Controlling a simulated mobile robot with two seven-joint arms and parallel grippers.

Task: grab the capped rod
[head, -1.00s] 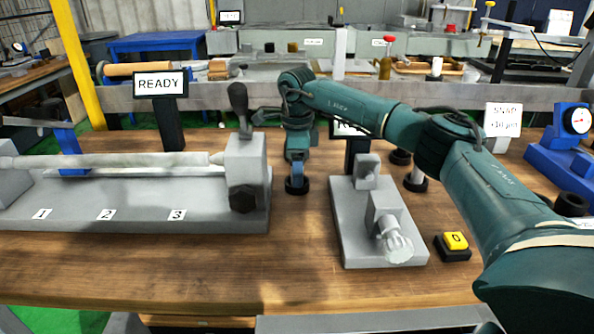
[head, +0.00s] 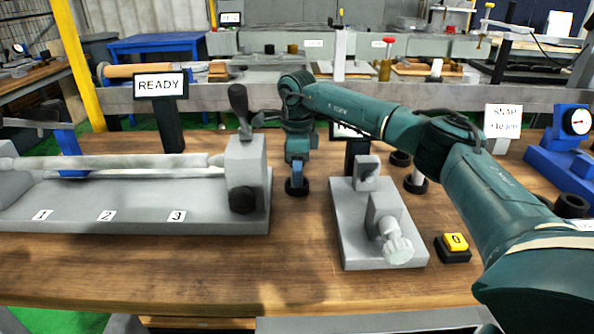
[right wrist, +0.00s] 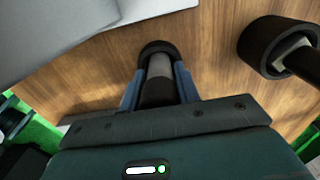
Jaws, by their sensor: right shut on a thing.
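The capped rod (right wrist: 159,68) is a grey rod with black ends, and it sits between the blue fingers of my right gripper (right wrist: 159,88) in the right wrist view. The fingers are shut on it. In the head view my right gripper (head: 297,168) points down behind the grey grinder's right end, and the rod's black lower cap (head: 297,187) shows below the fingers. The upper part of the rod is hidden by the gripper there. I cannot tell whether the cap touches the bench. My left gripper is not in view.
The grinder (head: 140,215) with a long white workpiece lies left of the gripper. A small grey fixture (head: 350,225) with a white knob stands to the right. Another black-capped rod (head: 416,180) stands behind it. A yellow button (head: 455,242) is farther right. The front bench is clear.

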